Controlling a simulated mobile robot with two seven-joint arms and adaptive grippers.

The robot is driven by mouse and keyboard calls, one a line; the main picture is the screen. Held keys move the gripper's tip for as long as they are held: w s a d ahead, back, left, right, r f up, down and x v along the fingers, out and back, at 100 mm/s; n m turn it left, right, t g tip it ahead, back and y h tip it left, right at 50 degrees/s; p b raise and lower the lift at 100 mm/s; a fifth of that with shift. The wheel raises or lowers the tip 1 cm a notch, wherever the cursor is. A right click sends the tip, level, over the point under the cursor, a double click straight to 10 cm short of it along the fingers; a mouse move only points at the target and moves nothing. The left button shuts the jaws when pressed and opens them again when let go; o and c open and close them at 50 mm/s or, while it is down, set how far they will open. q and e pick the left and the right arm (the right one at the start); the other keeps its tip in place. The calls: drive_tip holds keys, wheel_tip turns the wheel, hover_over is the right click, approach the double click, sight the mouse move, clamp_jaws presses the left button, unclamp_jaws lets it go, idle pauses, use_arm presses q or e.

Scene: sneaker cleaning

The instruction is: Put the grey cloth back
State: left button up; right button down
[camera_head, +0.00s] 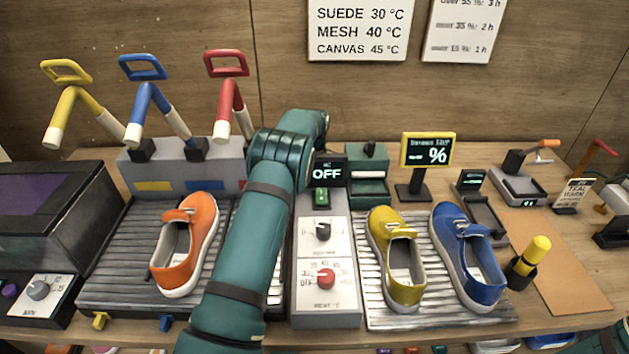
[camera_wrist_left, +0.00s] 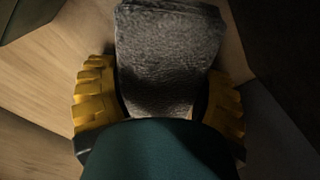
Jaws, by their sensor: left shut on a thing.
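The grey cloth (camera_wrist_left: 170,45) is in the left wrist view, a rough dark-grey piece between the yellow fingers of my left gripper (camera_wrist_left: 158,95). The gripper is shut on it. A light wooden surface shows beside the fingers. In the head view my teal arm reaches up the middle to the back of the table. The gripper and the cloth are hidden there behind the arm. My right gripper is in neither view.
An orange shoe (camera_head: 185,245) stands on the left ribbed rack, close to my arm. A yellow shoe (camera_head: 399,262) and a blue shoe (camera_head: 466,258) stand on the right rack (camera_head: 400,317). A knob panel (camera_head: 325,250) and percent display (camera_head: 428,150) stand nearby. A brown mat (camera_head: 560,255) is bare.

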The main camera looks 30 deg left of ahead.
use_arm(q)
drive_tip(key=o, duration=1.1)
drive_tip(key=shift+o, duration=0.2)
